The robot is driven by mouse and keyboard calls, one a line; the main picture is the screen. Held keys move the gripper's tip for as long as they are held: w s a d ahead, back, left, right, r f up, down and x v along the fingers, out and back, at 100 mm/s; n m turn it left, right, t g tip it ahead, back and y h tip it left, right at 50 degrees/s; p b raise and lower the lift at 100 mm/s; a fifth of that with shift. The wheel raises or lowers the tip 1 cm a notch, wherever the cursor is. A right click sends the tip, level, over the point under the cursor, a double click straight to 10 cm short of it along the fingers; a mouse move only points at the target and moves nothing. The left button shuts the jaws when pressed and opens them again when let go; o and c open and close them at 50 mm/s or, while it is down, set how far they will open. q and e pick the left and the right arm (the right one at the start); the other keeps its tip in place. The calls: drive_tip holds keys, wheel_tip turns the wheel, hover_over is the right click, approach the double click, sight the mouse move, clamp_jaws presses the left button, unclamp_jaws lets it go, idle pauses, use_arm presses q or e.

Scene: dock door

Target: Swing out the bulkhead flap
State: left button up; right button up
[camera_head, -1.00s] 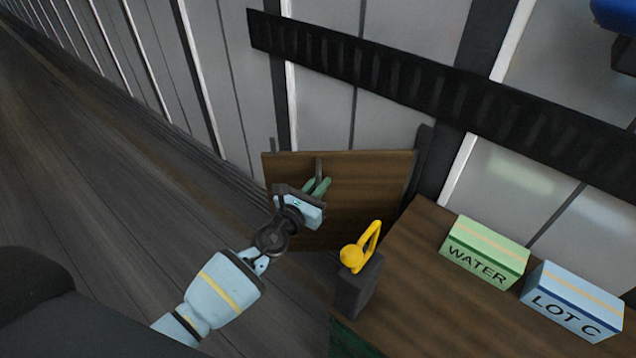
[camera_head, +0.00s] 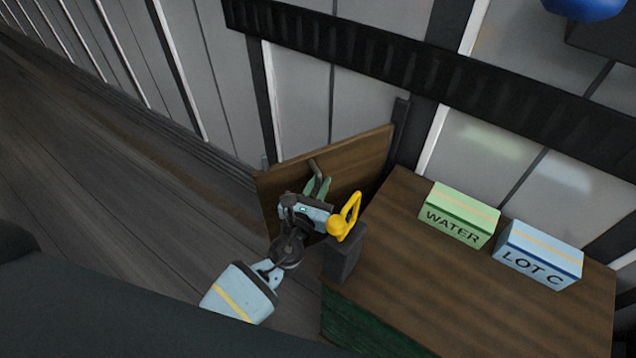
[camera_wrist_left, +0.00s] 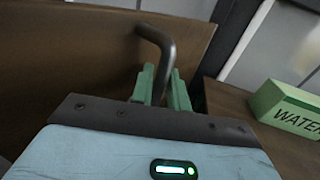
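The bulkhead flap (camera_head: 345,171) is a brown wooden panel, standing upright at an angle out from the wall, its right edge by a dark post. Its dark bent handle (camera_head: 316,171) also shows in the left wrist view (camera_wrist_left: 158,38). My left gripper (camera_head: 317,187) is at the flap's near face. In the wrist view its green fingers (camera_wrist_left: 161,84) lie on either side of the handle's bent end, close against it. The fingers hide the handle's lower end. My right gripper is in neither view.
A wooden-topped counter (camera_head: 400,285) stands right of the flap. On it are a green WATER box (camera_head: 459,215) and a blue LOT C box (camera_head: 537,254). A yellow lever (camera_head: 345,217) on a dark block (camera_head: 344,253) is close beside my left gripper. Floor is clear at left.

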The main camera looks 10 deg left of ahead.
use_arm(q)
drive_tip(key=shift+s, duration=0.1)
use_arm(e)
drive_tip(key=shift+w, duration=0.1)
use_arm(q)
drive_tip(key=shift+s+a, duration=0.1)
drive_tip(key=shift+s, duration=0.25)
drive_tip(key=s, duration=0.6)
drive_tip(key=shift+s+a, duration=0.35)
drive_tip(key=shift+s, duration=0.05)
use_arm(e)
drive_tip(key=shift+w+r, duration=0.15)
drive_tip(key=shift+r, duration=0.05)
